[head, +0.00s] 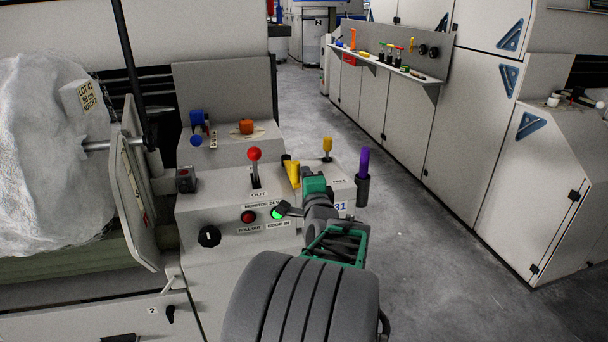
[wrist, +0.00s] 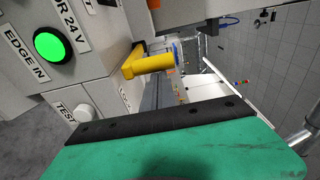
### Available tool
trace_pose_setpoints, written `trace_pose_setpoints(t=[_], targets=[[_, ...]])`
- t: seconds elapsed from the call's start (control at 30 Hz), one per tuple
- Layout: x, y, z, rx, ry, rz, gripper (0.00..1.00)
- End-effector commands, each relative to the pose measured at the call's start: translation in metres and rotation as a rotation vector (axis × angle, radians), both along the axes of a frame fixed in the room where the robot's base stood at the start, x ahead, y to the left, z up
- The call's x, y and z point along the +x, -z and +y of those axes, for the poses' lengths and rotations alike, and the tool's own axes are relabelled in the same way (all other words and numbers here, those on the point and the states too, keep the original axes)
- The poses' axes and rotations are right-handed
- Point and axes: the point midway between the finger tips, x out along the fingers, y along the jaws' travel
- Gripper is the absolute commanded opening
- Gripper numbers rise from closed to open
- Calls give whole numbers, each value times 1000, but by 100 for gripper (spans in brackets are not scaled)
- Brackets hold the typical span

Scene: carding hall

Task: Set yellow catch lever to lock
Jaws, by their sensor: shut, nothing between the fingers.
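The yellow catch lever (head: 293,173) stands on the right part of the grey machine console, just left of my gripper (head: 314,185). In the wrist view the lever (wrist: 150,64) is a yellow bar with a thick end, beyond the black-edged green finger of my gripper (wrist: 165,122). A gap shows between finger and lever there. My gripper is shut and empty. A label reading FREE (head: 340,181) is on the console right of my gripper. A partly hidden label starting with LO (wrist: 124,94) is beside the lever in the wrist view. My gripper hides part of the lever's base.
A red-knobbed lever (head: 254,155) stands left of the yellow one. A yellow-topped knob (head: 327,145) and a purple handle in a dark holder (head: 364,165) stand to the right. The lit green button (head: 278,212) is near my wrist. Open floor (head: 430,240) lies right.

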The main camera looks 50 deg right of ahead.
Motion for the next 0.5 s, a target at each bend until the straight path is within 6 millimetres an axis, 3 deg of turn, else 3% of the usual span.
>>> trace_pose_setpoints(t=[0.03,0.37,0.5], targets=[[10,4,11,18,-35,-5,0],[12,6,14,21,-39,-2,0],[11,4,27,20,-42,-2,0]])
